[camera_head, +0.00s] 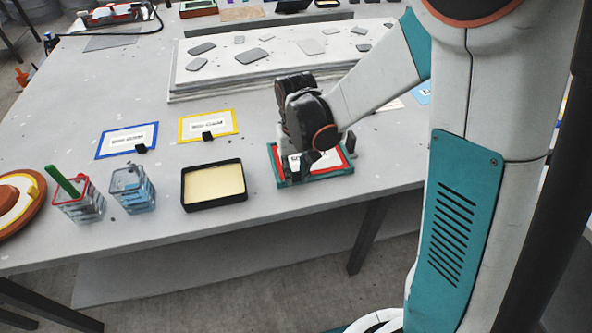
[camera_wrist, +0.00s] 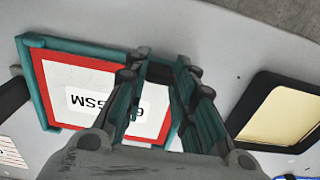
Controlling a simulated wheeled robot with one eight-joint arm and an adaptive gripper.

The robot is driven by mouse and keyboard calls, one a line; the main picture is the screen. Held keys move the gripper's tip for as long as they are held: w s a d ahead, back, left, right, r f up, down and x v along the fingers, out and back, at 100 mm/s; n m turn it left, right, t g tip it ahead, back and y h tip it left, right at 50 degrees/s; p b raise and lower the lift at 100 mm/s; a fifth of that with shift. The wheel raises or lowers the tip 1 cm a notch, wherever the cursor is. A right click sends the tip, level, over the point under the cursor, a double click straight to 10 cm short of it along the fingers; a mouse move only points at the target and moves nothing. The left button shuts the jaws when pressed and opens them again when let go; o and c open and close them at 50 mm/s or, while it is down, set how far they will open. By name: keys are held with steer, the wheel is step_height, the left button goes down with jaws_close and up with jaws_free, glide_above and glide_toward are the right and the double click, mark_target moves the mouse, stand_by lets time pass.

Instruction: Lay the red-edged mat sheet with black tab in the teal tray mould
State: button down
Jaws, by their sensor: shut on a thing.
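The red-edged mat sheet (camera_head: 328,161) lies flat within the outline of the teal tray mould (camera_head: 322,179) near the table's front edge. In the wrist view the white sheet (camera_wrist: 75,72) shows its red border and an upside-down printed label, with the teal tray rim (camera_wrist: 36,92) around its visible sides. My gripper (camera_head: 300,176) points down over the tray. Its fingers (camera_wrist: 166,68) are shut at one edge of the sheet, on the black tab, which they mostly hide. I cannot tell whether the sheet touches the tray floor.
A black tray with cream content (camera_head: 214,185) stands left of the teal tray. Blue-edged (camera_head: 127,140) and yellow-edged (camera_head: 208,126) sheets lie behind it. Two clear pots (camera_head: 131,188) (camera_head: 77,200) stand further left. A pale slab with grey pieces (camera_head: 215,80) lies behind.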

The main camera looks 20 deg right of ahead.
steer(key=c, duration=1.2)
jaws_free()
steer(key=shift+c, duration=0.2)
step_height(320, 180, up, 12)
steer(key=s+d+r+t, duration=0.2)
steer(key=s+d+t, duration=0.1)
steer(key=s, duration=0.4)
steer(key=s+d+r+t, duration=0.3)
steer(key=s+t, duration=0.1)
steer(key=s, duration=0.4)
steer(key=shift+r, duration=0.3)
